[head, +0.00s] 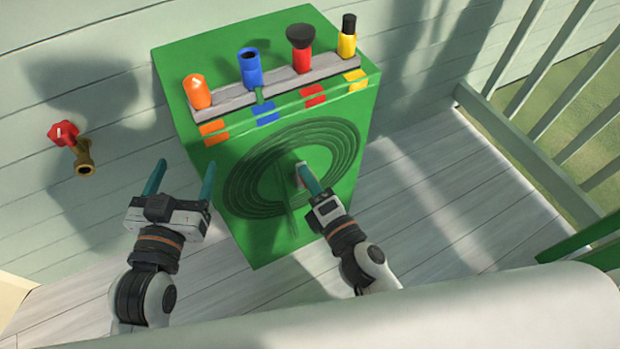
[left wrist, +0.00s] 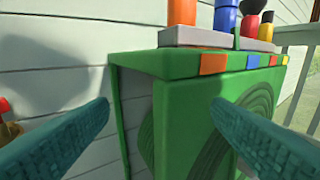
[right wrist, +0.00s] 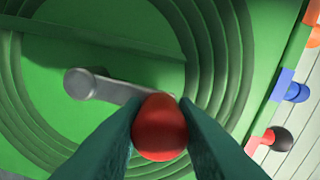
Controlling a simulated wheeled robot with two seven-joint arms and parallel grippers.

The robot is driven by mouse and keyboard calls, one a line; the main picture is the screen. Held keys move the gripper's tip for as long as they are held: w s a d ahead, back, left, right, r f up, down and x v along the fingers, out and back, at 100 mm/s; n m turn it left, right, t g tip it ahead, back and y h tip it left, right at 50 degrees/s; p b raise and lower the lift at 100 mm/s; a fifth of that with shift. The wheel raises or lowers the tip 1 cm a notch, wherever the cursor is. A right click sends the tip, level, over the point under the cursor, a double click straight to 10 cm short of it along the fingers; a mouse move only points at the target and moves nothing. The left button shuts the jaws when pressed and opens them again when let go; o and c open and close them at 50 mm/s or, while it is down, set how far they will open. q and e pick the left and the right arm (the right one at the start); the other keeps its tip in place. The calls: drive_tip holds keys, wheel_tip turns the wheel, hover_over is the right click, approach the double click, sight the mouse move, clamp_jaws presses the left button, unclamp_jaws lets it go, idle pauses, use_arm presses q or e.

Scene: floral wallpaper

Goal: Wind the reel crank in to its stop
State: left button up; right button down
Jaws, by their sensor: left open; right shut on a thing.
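The green hose reel box (head: 195,60) stands against the wall, with dark green hose rings (head: 245,185) on its front. The crank's grey metal arm (right wrist: 110,87) runs from a round hub at the left of the right wrist view to a red knob (right wrist: 160,128). My right gripper (head: 304,172) is shut on the red knob, one finger on each side of it. In the head view the fingers hide most of the crank. My left gripper (head: 182,172) is open and empty, left of the box front; its two fingers also show in the left wrist view (left wrist: 160,115).
Orange (head: 197,92), blue (head: 250,68), red-black (head: 301,48) and yellow-black (head: 347,37) nozzles stand on a grey rack atop the box. A brass tap with a red handle (head: 63,133) is on the left wall. A railing (head: 520,150) bounds the right; the deck between is clear.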

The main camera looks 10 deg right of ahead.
drive_tip(key=c, duration=1.1)
unclamp_jaws()
drive_tip(key=shift+d, duration=0.1)
drive_tip(key=shift+c, duration=0.2)
drive_tip(key=shift+s+d+f, duration=0.1)
drive_tip(key=shift+s, duration=0.35)
use_arm(q)
drive_tip(key=shift+s+d+r+t+h+b, duration=0.15)
drive_tip(key=shift+r+t+h+b, duration=0.1)
drive_tip(key=shift+r+t, duration=0.6)
drive_tip(key=shift+d+r+t+h+b, duration=0.2)
drive_tip(key=shift+r+t, duration=0.35)
drive_tip(key=shift+r, duration=0.5)
drive_tip(key=shift+s+d+r+t+h+b, duration=0.15)
drive_tip(key=shift+r+t+b, duration=0.15)
drive_tip(key=shift+r+t, duration=0.55)
use_arm(e)
drive_tip(key=v, duration=1.1)
use_arm(q)
drive_tip(key=shift+w+r+g, duration=0.1)
drive_tip(key=shift+g, duration=0.15)
